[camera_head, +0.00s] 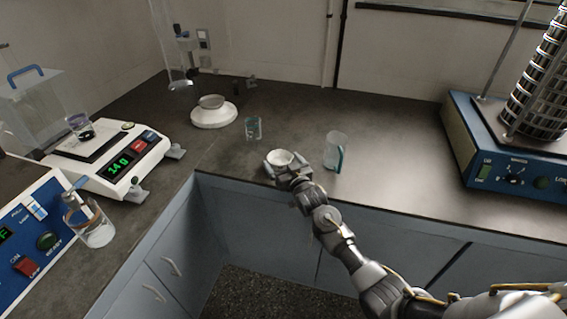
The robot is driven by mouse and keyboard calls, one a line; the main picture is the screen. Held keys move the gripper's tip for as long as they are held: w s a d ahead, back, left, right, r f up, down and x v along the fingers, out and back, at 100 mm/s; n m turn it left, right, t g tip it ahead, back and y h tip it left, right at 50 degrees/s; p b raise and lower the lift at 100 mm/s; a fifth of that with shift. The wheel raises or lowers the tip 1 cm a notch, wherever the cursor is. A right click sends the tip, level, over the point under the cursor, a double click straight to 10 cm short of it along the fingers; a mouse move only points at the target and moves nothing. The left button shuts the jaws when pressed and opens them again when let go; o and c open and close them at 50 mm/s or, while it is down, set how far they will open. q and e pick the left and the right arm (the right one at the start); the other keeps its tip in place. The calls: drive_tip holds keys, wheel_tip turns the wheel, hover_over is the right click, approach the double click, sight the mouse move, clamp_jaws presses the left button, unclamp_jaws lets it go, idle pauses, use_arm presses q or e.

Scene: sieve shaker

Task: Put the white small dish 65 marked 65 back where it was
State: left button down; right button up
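A small white dish (279,157) is at the front edge of the dark worktop, near the middle of the view. No marking on it can be read from here. My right gripper (284,166) is at this dish, with its fingers on either side of the near part of it. I cannot tell whether the fingers press on the dish or stand just clear of it, nor whether the dish touches the worktop. My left gripper is not in view.
A clear beaker (253,128) and a taller jug (335,150) stand near the dish. A round white base with a grey bowl (211,102) is farther back. A balance (112,160) is left; a blue sieve shaker (497,150) is right. The worktop behind the jug is clear.

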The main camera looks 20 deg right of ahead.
drive_tip(key=shift+r, duration=0.2)
drive_tip(key=shift+s+f, duration=0.1)
drive_tip(key=shift+s, duration=0.2)
drive_tip(key=s+d, duration=0.1)
drive_tip(key=s, duration=1)
drive_tip(key=shift+s+d+r, duration=0.15)
drive_tip(key=shift+d+r, duration=0.2)
drive_tip(key=shift+r, duration=0.05)
